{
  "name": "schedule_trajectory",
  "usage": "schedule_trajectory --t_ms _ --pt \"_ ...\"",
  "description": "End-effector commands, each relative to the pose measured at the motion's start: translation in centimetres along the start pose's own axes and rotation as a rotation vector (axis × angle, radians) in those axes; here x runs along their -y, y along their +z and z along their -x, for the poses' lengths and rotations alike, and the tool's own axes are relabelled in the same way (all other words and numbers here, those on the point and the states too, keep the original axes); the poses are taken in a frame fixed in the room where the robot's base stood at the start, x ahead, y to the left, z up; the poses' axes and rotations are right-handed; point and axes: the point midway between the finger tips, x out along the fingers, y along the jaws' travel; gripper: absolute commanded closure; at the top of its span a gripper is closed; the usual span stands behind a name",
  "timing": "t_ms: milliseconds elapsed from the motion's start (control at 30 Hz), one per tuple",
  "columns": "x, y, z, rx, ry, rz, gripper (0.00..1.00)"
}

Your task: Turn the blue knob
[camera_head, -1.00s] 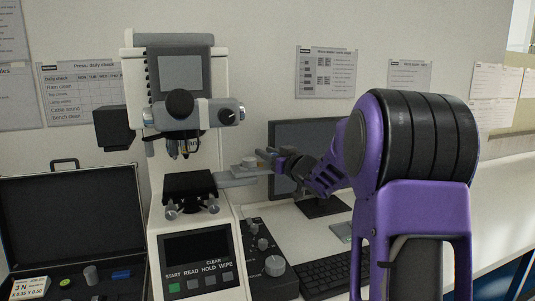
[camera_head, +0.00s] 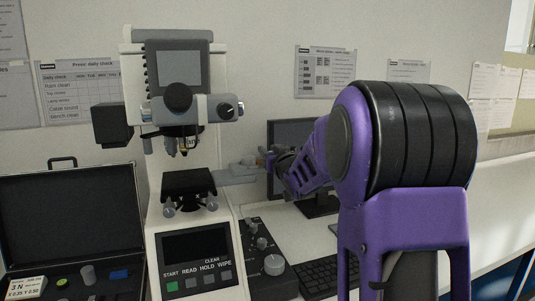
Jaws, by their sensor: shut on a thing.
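The hardness tester (camera_head: 188,150) stands at the left centre, with a flat grey side plate (camera_head: 236,175) sticking out to the right of its stage. My gripper (camera_head: 264,160) is at the right end of this plate, small and far off in the view. It is shut on a small part there, which appears to be the blue knob; the fingers hide most of it and its colour is not clear. My purple and black arm fills the right foreground. Black knobs (camera_head: 178,97) sit on the tester's head, apart from my gripper.
A monitor (camera_head: 292,134) stands close behind my gripper. A control box with knobs (camera_head: 263,258) and a keyboard (camera_head: 326,274) lie below it. An open black case (camera_head: 70,215) with a blue block (camera_head: 120,274) is at the left.

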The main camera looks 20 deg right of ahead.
Motion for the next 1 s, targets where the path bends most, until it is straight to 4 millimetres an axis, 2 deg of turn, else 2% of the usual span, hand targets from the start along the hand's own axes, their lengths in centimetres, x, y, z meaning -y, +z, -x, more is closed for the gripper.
schedule_trajectory --t_ms 500,1000 --pt "-0.6 0.1 0.1 0.002 0.234 0.001 1.0" --pt "-0.9 0.0 0.1 0.0 0.284 0.001 1.0"
